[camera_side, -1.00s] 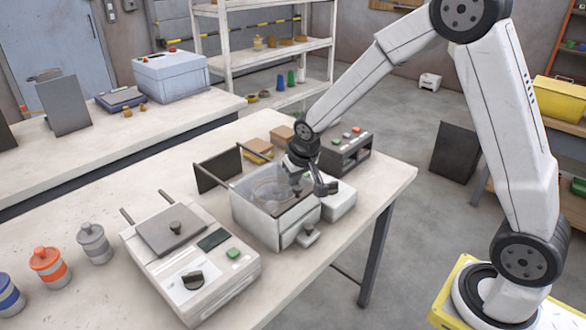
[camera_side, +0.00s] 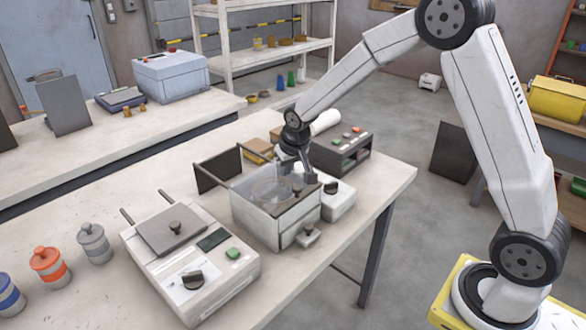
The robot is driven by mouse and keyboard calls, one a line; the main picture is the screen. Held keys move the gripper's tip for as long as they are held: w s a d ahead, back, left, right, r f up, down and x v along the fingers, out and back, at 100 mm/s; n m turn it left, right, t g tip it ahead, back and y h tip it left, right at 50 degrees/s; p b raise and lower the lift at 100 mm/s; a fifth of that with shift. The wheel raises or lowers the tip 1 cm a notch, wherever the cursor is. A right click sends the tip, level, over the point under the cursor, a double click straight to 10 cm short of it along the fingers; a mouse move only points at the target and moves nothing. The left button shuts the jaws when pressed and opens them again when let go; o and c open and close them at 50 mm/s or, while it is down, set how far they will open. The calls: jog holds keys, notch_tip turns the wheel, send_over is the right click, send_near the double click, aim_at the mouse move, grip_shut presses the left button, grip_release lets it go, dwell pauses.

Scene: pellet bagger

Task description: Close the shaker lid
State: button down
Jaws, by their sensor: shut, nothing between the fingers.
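The shaker appears to be the light grey box (camera_side: 262,222) with an open top and a round clear dish (camera_side: 272,190) inside, near the middle of the bench. A dark flat panel (camera_side: 218,170) stands raised at its back left, with a thin rod beside it. It looks like the lid, swung open. My gripper (camera_side: 309,178) points down over the back right part of the box, with its fingers shut and empty. It is apart from the dark panel. Whether the fingertips touch the box rim, I cannot tell.
A white machine with a grey lid (camera_side: 172,232) stands left of the box. A small white unit (camera_side: 338,203) and a dark control box (camera_side: 345,150) are close on the right. Several lidded jars (camera_side: 95,243) stand at the far left. Brown blocks (camera_side: 258,150) sit behind.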

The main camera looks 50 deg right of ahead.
jog(key=v, duration=0.9)
jog(key=s+a+f+n, duration=0.1)
jog(key=s+f, duration=0.1)
jog(key=s, duration=0.4)
jog(key=s+a+f+n, duration=0.1)
jog(key=s+f, duration=0.2)
jog(key=s, duration=0.3)
jog(key=s+a+f+n+g+y, duration=0.1)
jog(key=s+f, duration=0.2)
jog(key=s, duration=0.4)
jog(key=shift+a, duration=0.2)
jog(key=shift+f, duration=0.15)
